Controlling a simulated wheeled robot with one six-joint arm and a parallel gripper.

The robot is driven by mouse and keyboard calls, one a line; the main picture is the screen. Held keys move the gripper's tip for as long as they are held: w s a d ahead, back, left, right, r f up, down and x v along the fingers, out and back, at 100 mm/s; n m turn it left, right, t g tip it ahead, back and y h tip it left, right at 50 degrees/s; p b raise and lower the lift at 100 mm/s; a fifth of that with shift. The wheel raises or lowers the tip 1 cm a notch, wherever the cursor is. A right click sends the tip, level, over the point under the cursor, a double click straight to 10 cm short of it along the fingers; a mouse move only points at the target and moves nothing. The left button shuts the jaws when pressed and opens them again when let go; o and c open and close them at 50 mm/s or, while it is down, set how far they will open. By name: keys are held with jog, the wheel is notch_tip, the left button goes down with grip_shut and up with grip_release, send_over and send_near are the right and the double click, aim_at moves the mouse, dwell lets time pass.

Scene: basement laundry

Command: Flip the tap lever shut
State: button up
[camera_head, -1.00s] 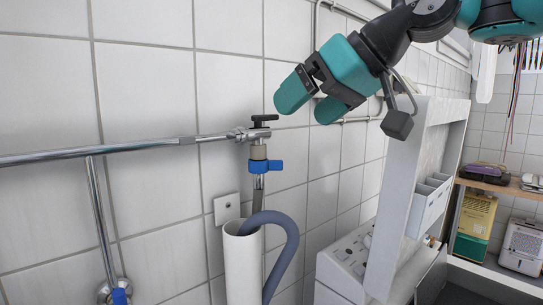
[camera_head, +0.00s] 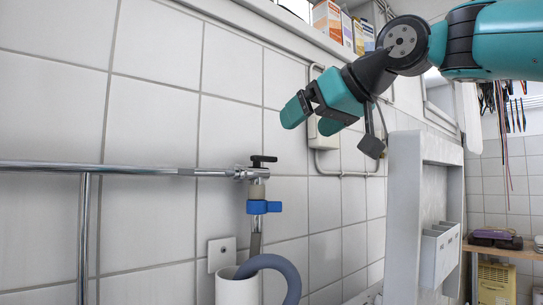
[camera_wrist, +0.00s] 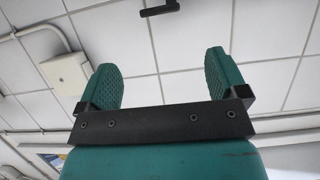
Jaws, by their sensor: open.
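The chrome tap (camera_head: 250,173) sits at the end of a horizontal pipe on the tiled wall. Its black lever (camera_head: 263,159) is on top and looks roughly level. A blue fitting (camera_head: 264,207) with a side tab sits below the tap. My gripper (camera_head: 312,119) is above and to the right of the lever, apart from it, with teal fingers spread and empty. In the wrist view the fingers (camera_wrist: 162,75) stand apart, and a dark bar that looks like the lever (camera_wrist: 160,8) shows at the top edge, beyond the fingertips.
A grey hose (camera_head: 275,264) bends into a white standpipe (camera_head: 237,290) below the tap. A wall box (camera_head: 327,105) with conduit is behind my gripper. A white shelf unit (camera_head: 405,220) stands at the right. Cartons (camera_head: 330,18) sit on a ledge above.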

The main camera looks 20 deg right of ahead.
jog(key=x, duration=1.1)
jog(key=shift+w+a+b, duration=0.15)
jog(key=shift+b, duration=0.2)
jog(key=shift+f, duration=0.1)
jog(key=c, duration=0.9)
